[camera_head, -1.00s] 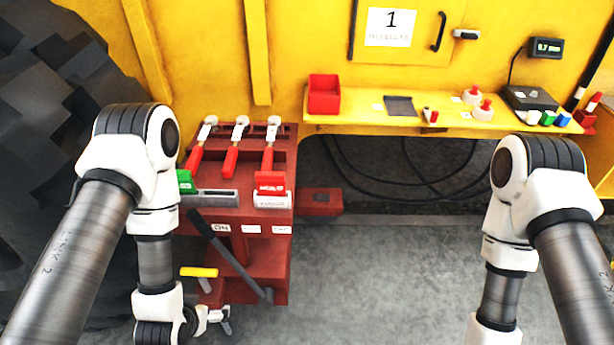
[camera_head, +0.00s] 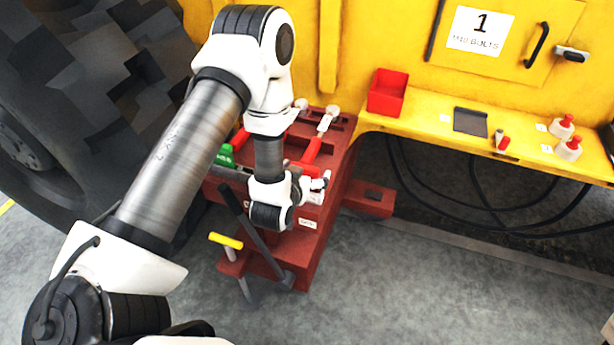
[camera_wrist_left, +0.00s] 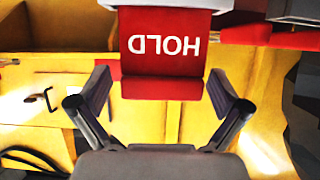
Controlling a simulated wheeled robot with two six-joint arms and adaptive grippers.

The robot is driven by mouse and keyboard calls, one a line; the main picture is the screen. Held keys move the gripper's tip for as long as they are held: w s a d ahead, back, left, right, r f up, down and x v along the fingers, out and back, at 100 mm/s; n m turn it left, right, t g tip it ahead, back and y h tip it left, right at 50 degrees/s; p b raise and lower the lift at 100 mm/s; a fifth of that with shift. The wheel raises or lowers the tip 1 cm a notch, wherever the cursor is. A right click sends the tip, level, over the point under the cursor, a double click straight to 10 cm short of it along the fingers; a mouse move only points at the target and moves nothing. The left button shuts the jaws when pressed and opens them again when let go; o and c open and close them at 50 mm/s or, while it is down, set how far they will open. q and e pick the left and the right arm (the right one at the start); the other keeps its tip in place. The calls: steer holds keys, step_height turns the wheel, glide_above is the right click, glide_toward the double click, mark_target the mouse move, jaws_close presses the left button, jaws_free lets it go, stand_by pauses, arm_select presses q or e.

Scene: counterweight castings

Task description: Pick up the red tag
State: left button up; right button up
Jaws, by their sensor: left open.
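The red tag (camera_wrist_left: 165,50) with the word HOLD, upside down in the left wrist view, is at the upper middle of that view. My left gripper (camera_wrist_left: 163,88) is open, with one finger on each side of the tag's lower edge; I cannot tell whether they touch it. In the head view my left gripper (camera_head: 321,185) is at the front of the red cart (camera_head: 320,222). The tag is hidden there behind my left wrist and gripper. My right gripper is not in view.
A green tag (camera_head: 225,155) and red-handled tools (camera_head: 313,151) are on the cart. A yellow-handled tool (camera_head: 226,240) and a dark bar (camera_head: 250,232) are at its front. A yellow shelf (camera_head: 420,118) holds a red bin (camera_head: 387,92).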

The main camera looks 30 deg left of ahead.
arm_select(q)
steer(key=shift+s+a, duration=0.15)
steer(key=shift+a, duration=0.05)
steer(key=shift+c, duration=0.4)
steer(key=shift+d, duration=0.15)
steer(key=c, duration=1)
steer(key=shift+c, duration=0.2)
